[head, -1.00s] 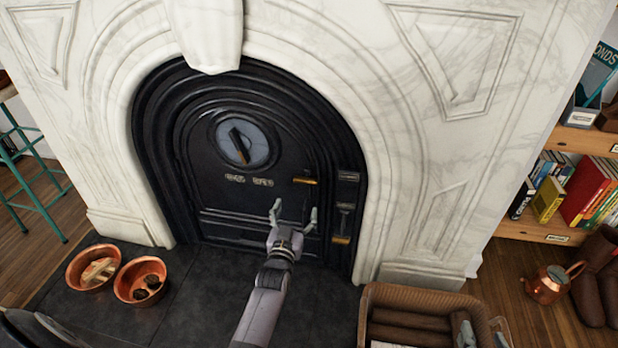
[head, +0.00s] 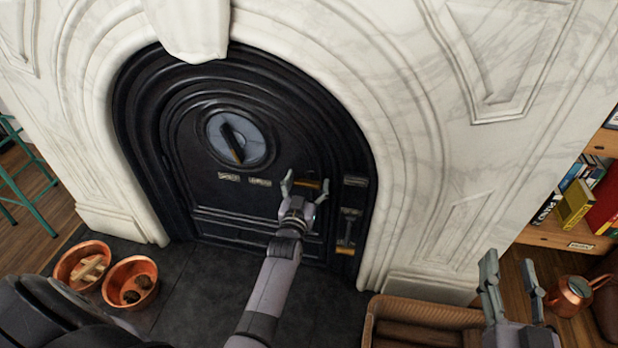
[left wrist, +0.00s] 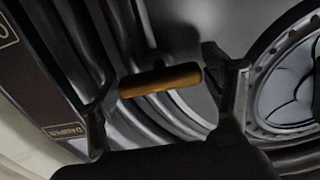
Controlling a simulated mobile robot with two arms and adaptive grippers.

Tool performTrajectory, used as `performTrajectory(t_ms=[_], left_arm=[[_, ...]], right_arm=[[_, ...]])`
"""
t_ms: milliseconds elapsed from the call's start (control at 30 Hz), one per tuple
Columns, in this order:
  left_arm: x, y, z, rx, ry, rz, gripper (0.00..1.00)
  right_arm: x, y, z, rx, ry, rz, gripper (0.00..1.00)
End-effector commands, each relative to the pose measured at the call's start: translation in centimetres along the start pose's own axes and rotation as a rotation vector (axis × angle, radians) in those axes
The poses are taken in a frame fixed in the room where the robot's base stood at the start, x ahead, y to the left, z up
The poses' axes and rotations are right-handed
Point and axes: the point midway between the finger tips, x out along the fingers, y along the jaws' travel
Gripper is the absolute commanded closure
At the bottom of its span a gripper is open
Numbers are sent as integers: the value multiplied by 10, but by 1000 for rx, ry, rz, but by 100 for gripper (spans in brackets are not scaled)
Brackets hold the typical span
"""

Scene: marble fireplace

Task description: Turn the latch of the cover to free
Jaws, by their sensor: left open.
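The cover (head: 190,185) is a black arched door in the fireplace, with a round grey dial (head: 237,139) high on it. A short brass latch handle (head: 309,184) sits at the cover's right edge, lying about level. My left gripper (head: 306,187) is open, with its fingers either side of the handle. In the left wrist view the brass handle (left wrist: 160,80) shows between the two spread fingers, with a gap on each side; I cannot tell how close in depth they are. My right gripper (head: 512,278) is open and empty at the lower right.
A damper lever with a brass end (head: 345,250) is right of the cover, below a plate. Two copper bowls (head: 131,282) stand on the hearth at left. A wicker basket (head: 425,312) is at lower right, with a copper kettle (head: 570,292) beyond it. White marble surrounds the cover.

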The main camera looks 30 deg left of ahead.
Motion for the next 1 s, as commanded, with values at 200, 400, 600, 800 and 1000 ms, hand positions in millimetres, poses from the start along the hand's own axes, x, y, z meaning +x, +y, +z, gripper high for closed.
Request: performTrajectory(t_ms=[200, 400, 600, 800, 1000], left_arm=[[0, 0, 0, 0, 0, 0, 27], [0, 0, 0, 0, 0, 0, 33], [0, 0, 0, 0, 0, 0, 47], [0, 0, 0, 0, 0, 0, 60], [0, 0, 0, 0, 0, 0, 73]], right_arm=[[0, 0, -2, 0, 10, -1, 60], [0, 0, -2, 1, 10, -1, 60], [0, 0, -2, 1, 10, -1, 60], [0, 0, -2, 1, 9, -1, 60], [0, 0, -2, 1, 9, -1, 60]])
